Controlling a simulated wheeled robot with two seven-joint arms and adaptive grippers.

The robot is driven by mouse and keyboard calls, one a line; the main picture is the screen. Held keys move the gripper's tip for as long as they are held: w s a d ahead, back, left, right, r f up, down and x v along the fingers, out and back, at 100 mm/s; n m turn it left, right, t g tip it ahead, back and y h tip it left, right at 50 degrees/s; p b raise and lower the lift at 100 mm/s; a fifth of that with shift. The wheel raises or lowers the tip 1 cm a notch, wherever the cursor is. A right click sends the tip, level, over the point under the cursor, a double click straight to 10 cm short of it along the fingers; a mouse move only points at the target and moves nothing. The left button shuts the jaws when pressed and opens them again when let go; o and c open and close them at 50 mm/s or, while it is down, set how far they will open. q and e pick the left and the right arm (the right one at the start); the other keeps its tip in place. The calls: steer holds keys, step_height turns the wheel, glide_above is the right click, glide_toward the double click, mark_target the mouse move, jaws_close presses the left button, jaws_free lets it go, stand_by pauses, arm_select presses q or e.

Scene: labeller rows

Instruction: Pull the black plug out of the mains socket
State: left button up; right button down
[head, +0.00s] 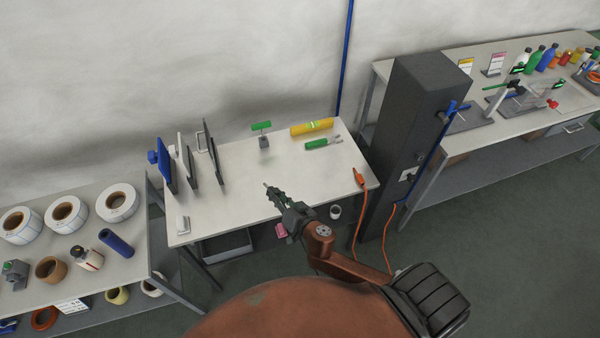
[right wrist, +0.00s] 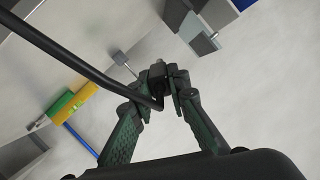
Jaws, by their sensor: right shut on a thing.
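My right gripper (head: 275,195) is raised over the front of the middle bench in the head view. In the right wrist view its fingers (right wrist: 162,82) are shut on the black plug (right wrist: 158,85). A black cable (right wrist: 65,42) runs from the plug to the upper left. The plug is held in the air, with no socket touching it in the wrist view. In the head view it is too small to make out clearly. The mains socket (head: 408,174) is a pale plate on the dark column, well to the right of the gripper. My left gripper is not in view.
The dark column (head: 412,110) stands right of the middle bench (head: 240,200). An orange connector (head: 359,177) lies at the bench's right edge, its cable hanging down. Upright panels (head: 187,158), a yellow roll (head: 312,127) and a green-handled tool (head: 318,144) stand or lie on the bench. Its centre is clear.

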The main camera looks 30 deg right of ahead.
steer(key=w+d+f+n+h, duration=0.1)
steer(key=w+d+f+n, duration=0.15)
steer(key=d, duration=0.55)
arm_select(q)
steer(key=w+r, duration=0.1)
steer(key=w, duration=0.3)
arm_select(e)
steer(key=n+h, duration=0.1)
steer(key=n, duration=0.1)
glide_above(299, 192)
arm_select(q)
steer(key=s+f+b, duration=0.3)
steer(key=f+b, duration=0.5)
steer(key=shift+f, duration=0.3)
arm_select(e)
steer(key=shift+d+f, duration=0.1)
steer(key=shift+f, duration=4.65)
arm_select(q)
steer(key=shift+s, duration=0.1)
arm_select(e)
steer(key=c, duration=1.8)
jaws_free()
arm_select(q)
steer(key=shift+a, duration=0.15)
arm_select(e)
steer(key=shift+o, duration=0.2)
